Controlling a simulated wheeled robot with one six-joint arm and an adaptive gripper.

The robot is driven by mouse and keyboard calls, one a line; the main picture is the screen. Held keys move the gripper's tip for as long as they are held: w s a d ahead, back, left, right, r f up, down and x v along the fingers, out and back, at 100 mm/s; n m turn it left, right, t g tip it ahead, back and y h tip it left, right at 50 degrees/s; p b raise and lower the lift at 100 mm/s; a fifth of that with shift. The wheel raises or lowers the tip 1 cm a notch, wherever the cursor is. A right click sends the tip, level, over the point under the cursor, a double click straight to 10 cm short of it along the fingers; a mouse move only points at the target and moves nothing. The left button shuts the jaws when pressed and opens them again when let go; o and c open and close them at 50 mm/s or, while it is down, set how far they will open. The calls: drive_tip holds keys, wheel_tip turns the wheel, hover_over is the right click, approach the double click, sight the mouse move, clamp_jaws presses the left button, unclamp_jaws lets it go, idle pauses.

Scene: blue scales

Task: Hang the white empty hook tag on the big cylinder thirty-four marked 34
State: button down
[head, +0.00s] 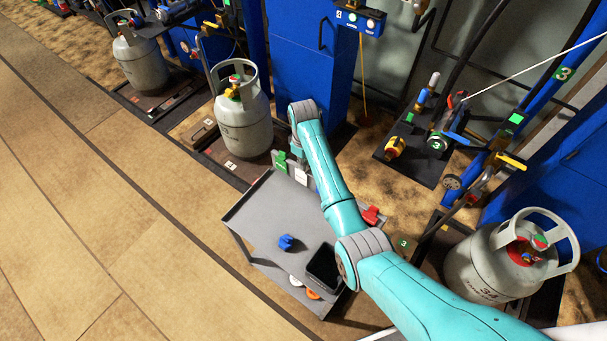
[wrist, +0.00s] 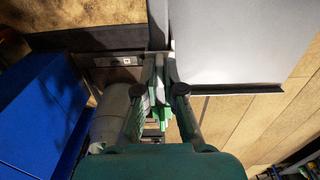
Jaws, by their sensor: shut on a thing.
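The big cylinder marked 34 (head: 478,278) is grey, with a collar handle and red valve, and stands upright at the right of the head view. My gripper (head: 300,166) points down at the far edge of the grey cart. It is shut on what looks like a white tag (head: 301,178), partly hidden by the arm. A green tag (head: 281,161) is beside it on the left. In the wrist view, the fingers (wrist: 159,88) close around thin white and green pieces, seen edge-on. I cannot tell the hook's shape or whether the tag is clear of its holder.
The cart (head: 262,217) carries a blue item (head: 286,242), a black tray (head: 324,266) and a red item (head: 372,215). Other grey cylinders (head: 243,125) stand behind, by blue scale columns (head: 310,50). My arm crosses between cart and cylinder 34. Open floor (head: 100,200) lies left.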

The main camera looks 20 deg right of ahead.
drive_tip(key=shift+r, duration=1.95)
